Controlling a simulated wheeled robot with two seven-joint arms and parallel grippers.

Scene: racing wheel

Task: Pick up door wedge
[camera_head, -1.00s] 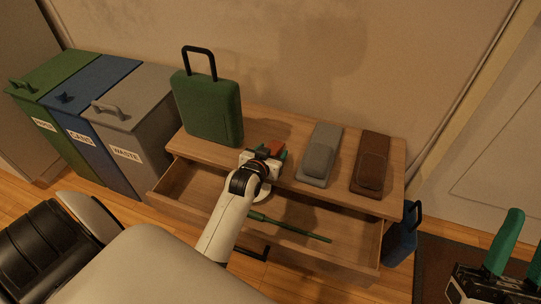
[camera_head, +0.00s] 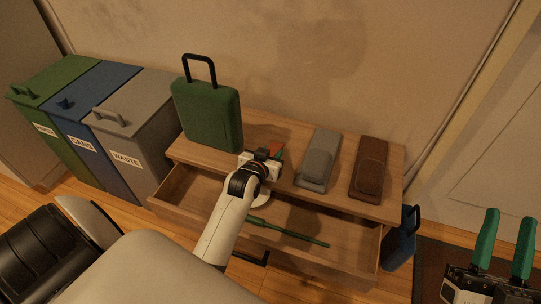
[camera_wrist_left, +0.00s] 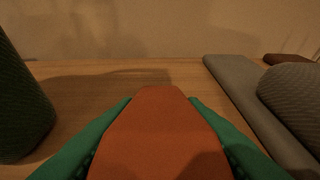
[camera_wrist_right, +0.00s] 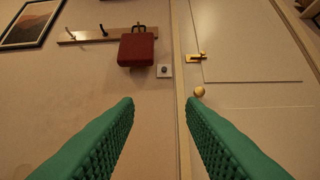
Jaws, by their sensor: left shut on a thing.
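The door wedge (camera_wrist_left: 155,130) is an orange-red block, held between the green fingers of my left gripper (camera_wrist_left: 160,115) in the left wrist view. In the head view my left gripper (camera_head: 270,154) is over the top of the wooden cabinet (camera_head: 260,128), and a bit of the wedge (camera_head: 277,147) shows at its fingers. The left wrist view shows the wooden top below and behind the wedge; I cannot tell whether the wedge still touches it. My right gripper (camera_head: 503,245) is open and empty at the right, with its green fingers apart; it also shows in the right wrist view (camera_wrist_right: 160,115).
A green suitcase (camera_head: 208,115) stands left of my left gripper. A grey shoe-like item (camera_head: 318,160) and a brown one (camera_head: 370,168) lie to the right. An open drawer (camera_head: 340,235) holds a green rod (camera_head: 288,232). Bins (camera_head: 135,130) stand left; a blue case (camera_head: 400,243) stands right.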

